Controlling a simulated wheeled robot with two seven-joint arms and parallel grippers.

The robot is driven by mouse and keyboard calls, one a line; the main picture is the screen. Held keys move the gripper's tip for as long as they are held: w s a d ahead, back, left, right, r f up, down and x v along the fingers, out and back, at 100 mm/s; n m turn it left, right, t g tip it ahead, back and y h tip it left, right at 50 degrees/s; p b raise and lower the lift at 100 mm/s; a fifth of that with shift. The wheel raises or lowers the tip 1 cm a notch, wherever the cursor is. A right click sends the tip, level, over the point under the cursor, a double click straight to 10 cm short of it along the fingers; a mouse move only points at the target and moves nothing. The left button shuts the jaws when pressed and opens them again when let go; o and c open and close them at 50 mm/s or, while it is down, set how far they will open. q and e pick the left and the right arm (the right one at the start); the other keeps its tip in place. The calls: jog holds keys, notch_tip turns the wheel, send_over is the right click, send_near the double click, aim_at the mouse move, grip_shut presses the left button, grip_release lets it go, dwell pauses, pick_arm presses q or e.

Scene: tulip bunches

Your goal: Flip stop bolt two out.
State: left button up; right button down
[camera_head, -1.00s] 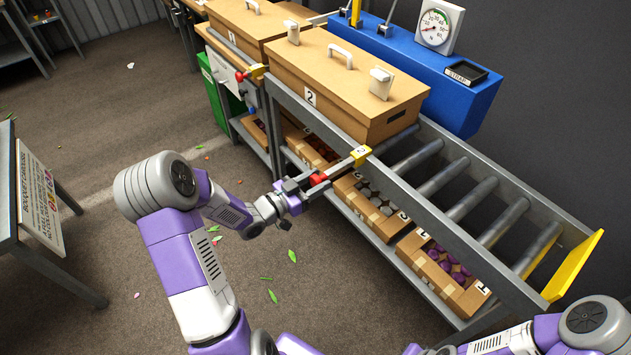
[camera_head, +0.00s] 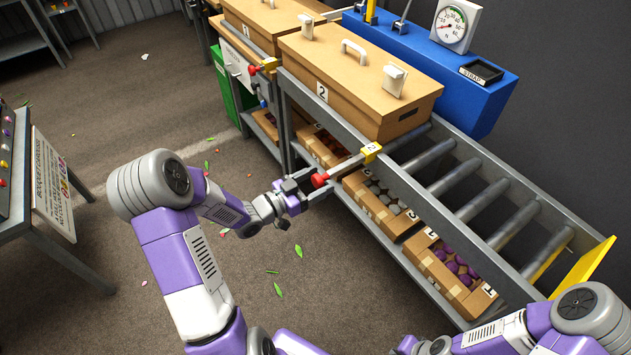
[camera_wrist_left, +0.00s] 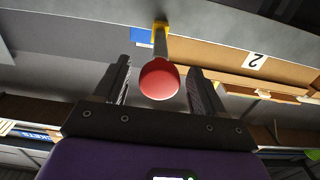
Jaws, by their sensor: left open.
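Stop bolt two is a grey rod with a red knob (camera_head: 320,180), running out of a yellow block (camera_head: 371,152) marked 2 on the conveyor's front rail. The rod shows between block and knob. My left gripper (camera_head: 312,188) is at the knob, pointing toward the rail. In the left wrist view the red knob (camera_wrist_left: 159,80) sits between the two spread jaws, with a gap on each side. The jaws are open. Of my right gripper only a bit of purple body shows at the bottom edge; its fingers are out of frame.
A cardboard box (camera_head: 355,80) labelled 2 sits on the roller conveyor (camera_head: 455,190) behind the bolt. Another bolt's red knob (camera_head: 252,70) is farther left. Open cartons (camera_head: 380,205) fill the lower shelf. A blue unit (camera_head: 440,65) with a dial stands behind. The floor in front is clear except for scattered leaves.

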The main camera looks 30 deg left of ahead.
pick_arm(q)
jog(key=p+v, duration=0.1)
jog(key=v, duration=0.6)
jog(key=shift+s+a, duration=0.15)
jog(key=shift+s, duration=0.15)
